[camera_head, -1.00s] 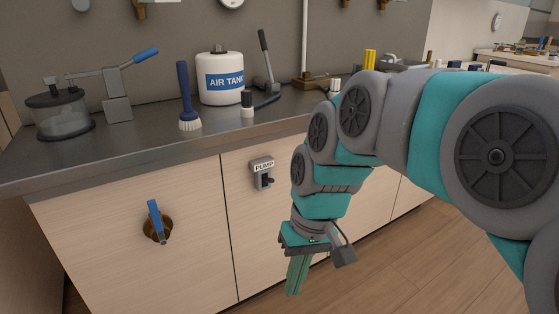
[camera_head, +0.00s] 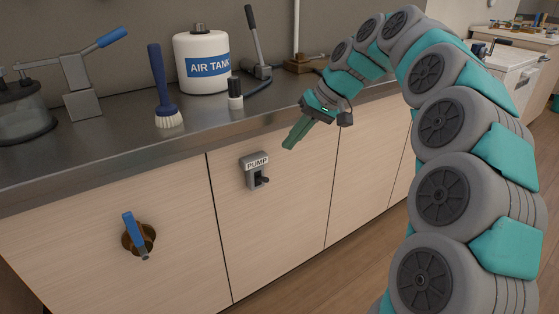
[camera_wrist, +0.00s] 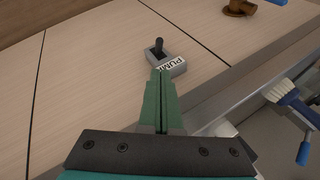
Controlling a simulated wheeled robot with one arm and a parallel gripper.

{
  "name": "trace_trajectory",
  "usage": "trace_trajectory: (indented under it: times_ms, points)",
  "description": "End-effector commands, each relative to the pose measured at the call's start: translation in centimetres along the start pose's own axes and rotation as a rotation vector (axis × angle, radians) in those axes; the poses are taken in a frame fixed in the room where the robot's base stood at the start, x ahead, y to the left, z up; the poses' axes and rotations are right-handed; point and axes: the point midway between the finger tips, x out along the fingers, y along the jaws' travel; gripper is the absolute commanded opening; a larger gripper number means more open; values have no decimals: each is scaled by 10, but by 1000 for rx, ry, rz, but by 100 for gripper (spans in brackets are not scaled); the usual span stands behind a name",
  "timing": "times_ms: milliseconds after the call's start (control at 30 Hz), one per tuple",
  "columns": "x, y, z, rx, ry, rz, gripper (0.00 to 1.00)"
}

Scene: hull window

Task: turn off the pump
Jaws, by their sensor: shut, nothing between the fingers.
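The pump switch (camera_head: 256,172) is a grey box labelled PUMP on the cabinet front, just below the counter edge. Its dark toggle lever (camera_head: 262,180) sticks out from the lower part of the box. In the wrist view the switch (camera_wrist: 176,66) lies just beyond the fingertips, with its black lever (camera_wrist: 158,46) at the far side. My gripper (camera_head: 289,146) has green fingers, shut and empty, to the right of and a little above the switch in the head view. The fingers (camera_wrist: 160,75) show together in the wrist view. I see no contact with the switch.
On the counter (camera_head: 90,150) stand a brush (camera_head: 163,90), an air tank (camera_head: 203,62), a small black-and-white bottle (camera_head: 235,93) and a lever device (camera_head: 82,75). The cabinet front around the switch is clear.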

Motion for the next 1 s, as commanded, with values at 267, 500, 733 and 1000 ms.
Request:
trace_trajectory:
  times_ms: [267, 500, 733, 1000]
  points:
    - [-1, 2, -5, 1, 6, -5, 0]
    - [2, 2, -5, 1, 5, -4, 0]
    - [30, 1, -4, 1, 1, -5, 0]
    - [77, 1, -4, 1, 0, -5, 0]
